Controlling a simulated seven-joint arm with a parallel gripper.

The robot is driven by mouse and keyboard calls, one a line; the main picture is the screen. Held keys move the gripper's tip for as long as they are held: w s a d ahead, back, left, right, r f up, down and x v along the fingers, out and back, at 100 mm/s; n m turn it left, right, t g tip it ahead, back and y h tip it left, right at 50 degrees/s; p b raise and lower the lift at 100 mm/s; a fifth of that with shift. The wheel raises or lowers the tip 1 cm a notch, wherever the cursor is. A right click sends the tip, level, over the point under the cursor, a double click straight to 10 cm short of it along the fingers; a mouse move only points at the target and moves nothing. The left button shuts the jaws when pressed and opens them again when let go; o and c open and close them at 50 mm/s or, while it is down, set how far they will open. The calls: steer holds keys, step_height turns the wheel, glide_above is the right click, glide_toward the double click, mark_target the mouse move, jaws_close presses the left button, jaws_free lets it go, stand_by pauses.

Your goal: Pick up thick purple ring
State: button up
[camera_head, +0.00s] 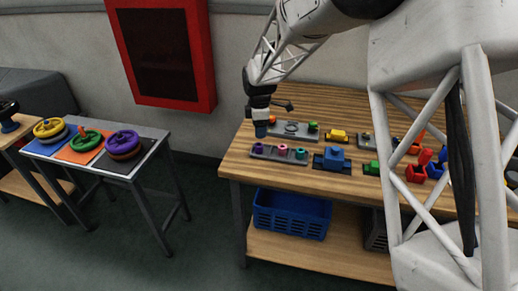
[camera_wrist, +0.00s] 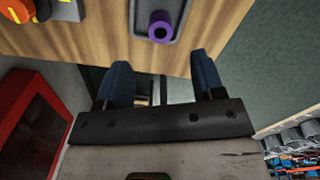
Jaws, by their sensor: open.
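A small thick purple ring (camera_head: 257,148) stands at the left end of a grey tray (camera_head: 270,154) near the left front of the wooden workbench. In the wrist view the purple ring (camera_wrist: 161,26) shows a dark hole and sits on the grey tray (camera_wrist: 181,10). My gripper (camera_head: 261,129) is above the tray's left end, apart from the ring. In the wrist view my gripper (camera_wrist: 161,78) has its two blue fingers wide apart with nothing between them.
Pink (camera_head: 282,149) and teal (camera_head: 301,153) pieces share the tray. A blue block (camera_head: 334,156) stands to its right. A blue crate (camera_head: 291,214) is on the shelf below. A separate table at left holds a larger purple wheel (camera_head: 123,141).

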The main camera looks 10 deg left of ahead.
mark_target(259, 145)
steer(key=shift+f, duration=1.25)
steer(key=shift+f, duration=2.65)
steer(key=c, duration=1)
steer(key=shift+r, duration=0.2)
steer(key=shift+r, duration=0.55)
steer(key=shift+s+d+r, duration=0.1)
steer(key=shift+s+r, duration=0.1)
steer(key=shift+r, duration=0.4)
steer(key=shift+s+d+r, duration=0.1)
steer(key=shift+s+r, duration=0.1)
steer(key=shift+r, duration=0.35)
steer(key=s+d, duration=0.3)
steer(key=s, duration=0.3)
steer(key=s+d+r, duration=0.1)
steer(key=s+d, duration=0.3)
steer(key=s, duration=0.3)
steer(key=shift+s, duration=0.25)
